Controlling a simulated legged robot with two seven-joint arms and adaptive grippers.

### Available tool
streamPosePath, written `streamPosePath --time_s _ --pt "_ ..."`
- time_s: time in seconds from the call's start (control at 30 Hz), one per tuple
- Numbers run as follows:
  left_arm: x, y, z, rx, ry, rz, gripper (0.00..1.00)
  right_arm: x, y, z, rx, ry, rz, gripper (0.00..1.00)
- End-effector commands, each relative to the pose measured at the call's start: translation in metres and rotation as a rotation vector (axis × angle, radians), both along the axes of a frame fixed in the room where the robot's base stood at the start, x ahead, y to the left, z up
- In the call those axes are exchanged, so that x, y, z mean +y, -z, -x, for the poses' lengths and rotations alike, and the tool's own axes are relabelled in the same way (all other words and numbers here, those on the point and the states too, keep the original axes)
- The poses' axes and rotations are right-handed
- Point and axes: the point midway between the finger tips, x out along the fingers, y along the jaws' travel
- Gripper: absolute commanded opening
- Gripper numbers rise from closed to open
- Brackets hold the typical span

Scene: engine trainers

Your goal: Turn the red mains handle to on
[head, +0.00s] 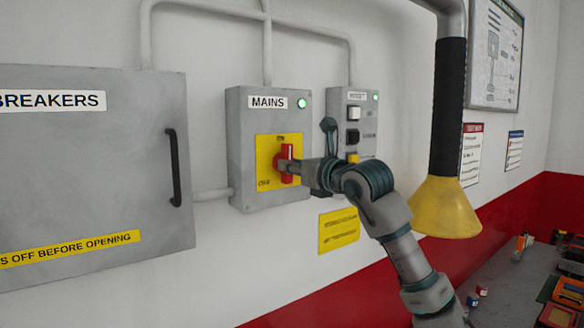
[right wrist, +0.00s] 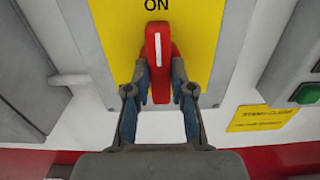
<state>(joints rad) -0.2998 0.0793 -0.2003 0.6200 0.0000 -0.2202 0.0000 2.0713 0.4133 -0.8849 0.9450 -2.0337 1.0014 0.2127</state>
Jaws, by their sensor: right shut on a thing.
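The red mains handle (head: 285,163) sits on a yellow plate (head: 265,180) on the grey MAINS box (head: 235,150). A green lamp on the box is lit. In the right wrist view the handle (right wrist: 159,60) stands upright, its white stripe pointing to the word ON. My right gripper (head: 292,170) reaches the handle from the right. In the right wrist view the gripper's fingers (right wrist: 159,80) are on both sides of the handle, shut on it. The gripper hides part of the handle in the head view. My left gripper is not in view.
A grey BREAKERS cabinet (head: 80,170) with a black handle is at the left. A RESET box (head: 355,115) stands right of the mains box, close to my right arm. A yellow funnel (head: 445,208) on a black hose hangs to the right of my arm. A workbench (head: 500,290) is lower right.

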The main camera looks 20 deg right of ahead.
Motion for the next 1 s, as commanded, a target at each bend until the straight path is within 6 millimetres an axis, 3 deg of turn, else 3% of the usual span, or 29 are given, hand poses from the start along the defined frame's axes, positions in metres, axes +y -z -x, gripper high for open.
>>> streamPosePath --time_s 0.17,0.2,0.27,0.3,0.67,0.83,1.0 --pt "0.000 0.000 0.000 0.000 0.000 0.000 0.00 0.000 0.005 -0.002 0.013 0.000 0.002 0.00" --pt "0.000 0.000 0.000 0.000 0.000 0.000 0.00 0.000 0.005 -0.002 0.013 0.000 0.002 0.30" --pt "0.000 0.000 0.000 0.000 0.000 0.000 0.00 0.000 0.005 -0.002 0.012 0.000 0.001 0.45" --pt "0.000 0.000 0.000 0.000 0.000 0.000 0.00 0.000 0.004 -0.002 0.011 0.000 0.001 0.48" --pt "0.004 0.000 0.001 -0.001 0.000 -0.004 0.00 -0.002 0.000 0.005 0.002 0.000 0.001 0.48" --pt "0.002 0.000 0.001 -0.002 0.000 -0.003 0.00 -0.012 0.001 0.028 0.001 0.001 0.003 0.48" --pt "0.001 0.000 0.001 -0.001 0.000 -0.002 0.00 -0.026 0.001 0.066 0.002 0.001 0.002 0.48"
